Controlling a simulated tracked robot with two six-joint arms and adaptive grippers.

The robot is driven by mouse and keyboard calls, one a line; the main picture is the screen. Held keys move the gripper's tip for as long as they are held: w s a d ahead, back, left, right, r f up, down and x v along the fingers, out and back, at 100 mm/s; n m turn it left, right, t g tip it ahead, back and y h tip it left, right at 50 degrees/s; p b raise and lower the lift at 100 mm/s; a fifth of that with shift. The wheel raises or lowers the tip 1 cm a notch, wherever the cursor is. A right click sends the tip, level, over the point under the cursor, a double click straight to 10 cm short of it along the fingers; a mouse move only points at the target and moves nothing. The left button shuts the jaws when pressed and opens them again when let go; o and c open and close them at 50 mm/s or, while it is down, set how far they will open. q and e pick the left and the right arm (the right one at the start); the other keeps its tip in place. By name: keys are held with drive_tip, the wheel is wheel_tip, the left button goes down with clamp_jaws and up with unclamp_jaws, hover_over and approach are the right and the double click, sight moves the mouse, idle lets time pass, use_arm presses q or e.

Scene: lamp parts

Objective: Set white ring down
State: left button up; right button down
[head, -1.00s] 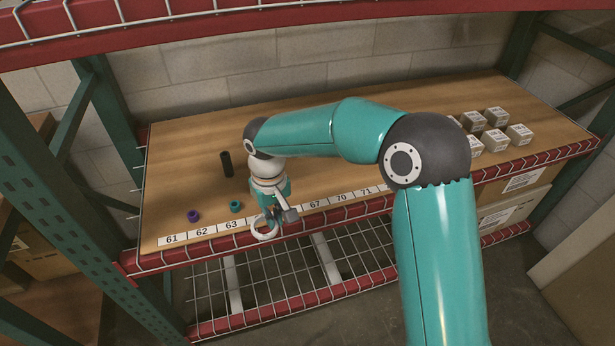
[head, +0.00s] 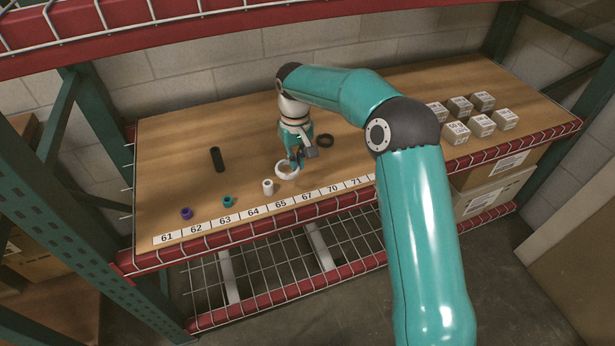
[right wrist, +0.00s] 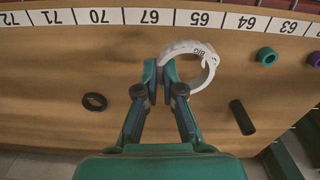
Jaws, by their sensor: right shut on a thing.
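The white ring (head: 286,177) is in my right gripper (head: 295,165), over the wooden shelf behind labels 65 and 67. In the right wrist view the white ring (right wrist: 181,48) sits at the fingertips of my right gripper (right wrist: 160,76), which is shut on one side of its band. The ring's opening reaches out to the right there. I cannot tell whether the ring touches the wood or hangs just above it. My left gripper is not in view.
A teal ring (head: 227,202), a purple ring (head: 187,213) and a black cylinder (head: 217,159) are to the left. A black ring (head: 325,141) lies to the right. Several boxes (head: 481,125) stand far right.

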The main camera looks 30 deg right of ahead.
drive_tip(key=d, duration=0.5)
drive_tip(key=m, duration=0.1)
hover_over(316, 179)
wheel_tip(316, 179, down, 4)
drive_tip(key=shift+r, duration=0.25)
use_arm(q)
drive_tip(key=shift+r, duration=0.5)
use_arm(e)
drive_tip(key=shift+f, duration=2.7)
drive_tip(key=shift+f, duration=0.15)
drive_tip(key=c, duration=1.3)
unclamp_jaws()
use_arm(q)
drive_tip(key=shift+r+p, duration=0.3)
drive_tip(key=shift+p, duration=0.15)
use_arm(e)
wheel_tip(316, 179, up, 12)
drive_tip(key=shift+r, duration=0.2)
